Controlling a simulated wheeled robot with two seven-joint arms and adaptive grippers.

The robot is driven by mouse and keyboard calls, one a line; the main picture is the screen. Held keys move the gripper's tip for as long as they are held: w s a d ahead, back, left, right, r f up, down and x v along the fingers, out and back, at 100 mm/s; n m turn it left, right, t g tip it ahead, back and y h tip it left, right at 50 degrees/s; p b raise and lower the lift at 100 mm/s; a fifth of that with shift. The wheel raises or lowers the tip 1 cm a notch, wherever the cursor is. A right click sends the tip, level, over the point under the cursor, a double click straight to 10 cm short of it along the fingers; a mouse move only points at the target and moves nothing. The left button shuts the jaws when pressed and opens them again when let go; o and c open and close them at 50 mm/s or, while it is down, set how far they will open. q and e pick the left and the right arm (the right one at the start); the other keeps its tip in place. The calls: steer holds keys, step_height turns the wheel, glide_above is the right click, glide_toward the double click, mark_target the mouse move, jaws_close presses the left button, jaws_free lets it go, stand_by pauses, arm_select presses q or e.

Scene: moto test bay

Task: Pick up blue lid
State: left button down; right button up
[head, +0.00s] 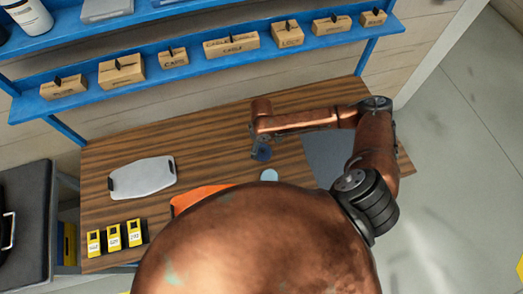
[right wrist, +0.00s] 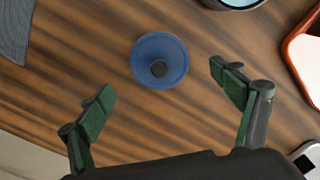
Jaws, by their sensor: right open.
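The blue lid (right wrist: 159,50) is a round disc with a dark knob at its middle. It lies on the wooden table, alone and clear of other things. In the head view the lid (head: 262,154) shows just below my right gripper (head: 256,143), partly hidden by it. In the right wrist view my right gripper (right wrist: 162,84) is open, with its two green-padded fingers wide apart. The lid appears between and a little beyond the fingertips, and nothing is held. My left gripper is not in view.
A round container with a pale blue inside (head: 269,175) and an orange-rimmed tray (head: 190,197) are near the lid. A grey mat (head: 325,160) lies right, a pale tray (head: 143,177) left. Yellow boxes (head: 114,238) stand front left. A blue shelf (head: 205,68) spans the back.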

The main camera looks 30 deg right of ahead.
mark_target(263, 149)
step_height(263, 149, down, 4)
steer(key=shift+s+d, duration=0.1)
steer(key=shift+s, duration=0.05)
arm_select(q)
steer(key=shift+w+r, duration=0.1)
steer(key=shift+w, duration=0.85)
arm_select(e)
steer(key=shift+c, duration=0.6)
